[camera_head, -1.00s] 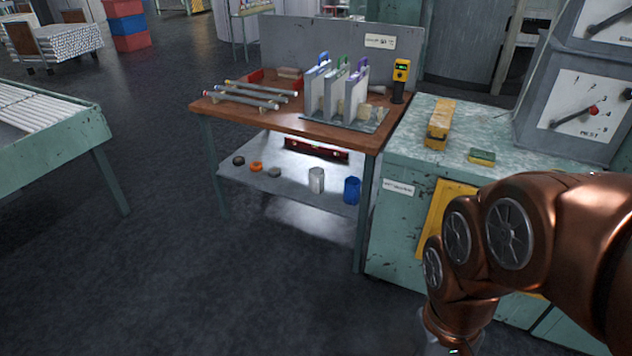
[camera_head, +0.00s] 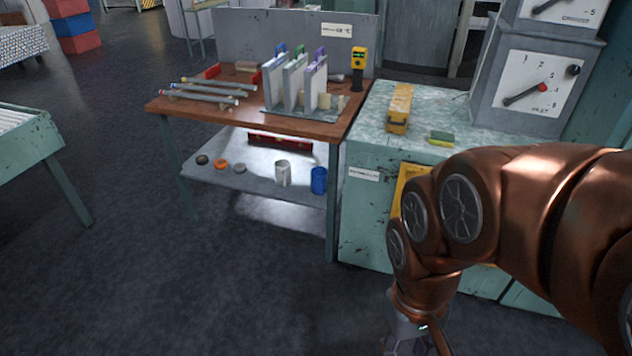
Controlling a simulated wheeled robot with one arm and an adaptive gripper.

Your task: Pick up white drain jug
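A white jug (camera_head: 283,173) stands upright on the lower shelf (camera_head: 258,200) of the wooden-topped workbench. A blue jug (camera_head: 319,181) stands just to its right, apart from it. My copper arm enters from the right, and my gripper (camera_head: 418,346) is only partly in view at the bottom edge, its fingertips cut off or too unclear to read. It is well in front of and to the right of the white jug, not touching it.
Small round pieces, one of them orange (camera_head: 221,164), sit left on the shelf. A red level (camera_head: 280,143) lies at its back. A bench leg (camera_head: 332,215) stands right of the jugs, beside a green cabinet (camera_head: 365,220). The floor in front (camera_head: 200,290) is clear.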

